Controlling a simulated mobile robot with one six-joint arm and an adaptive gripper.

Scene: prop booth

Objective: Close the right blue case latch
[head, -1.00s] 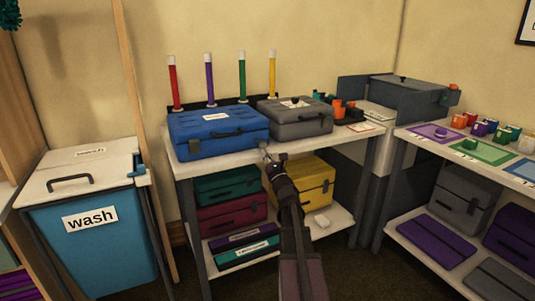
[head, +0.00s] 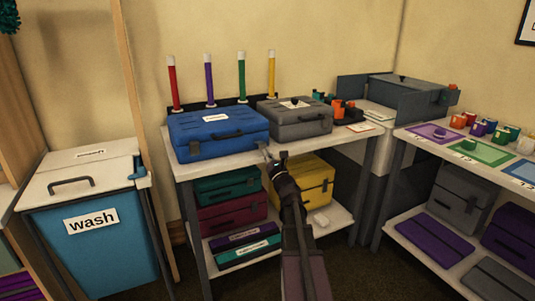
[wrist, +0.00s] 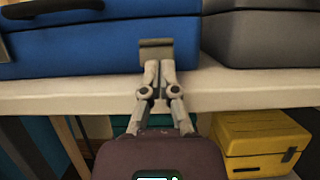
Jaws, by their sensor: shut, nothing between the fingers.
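The closed blue case (head: 222,138) lies on the table top, handle side facing me. Its left latch (head: 194,147) shows on the front in the head view. The right latch (wrist: 156,47) shows in the wrist view as a small grey-brown plate near the case's right front corner. My gripper (head: 266,151) is at the table's front edge, below that corner. In the wrist view my gripper (wrist: 160,65) is shut and empty, its fingertips at the lower part of the latch plate. I cannot tell whether they touch it, or whether the latch is fully flat.
A grey case (head: 295,118) stands close to the right of the blue case. The white table edge (wrist: 250,90) runs just under the fingers. A yellow case (head: 305,180) sits on the shelf below. Upright coloured tubes (head: 241,77) stand behind.

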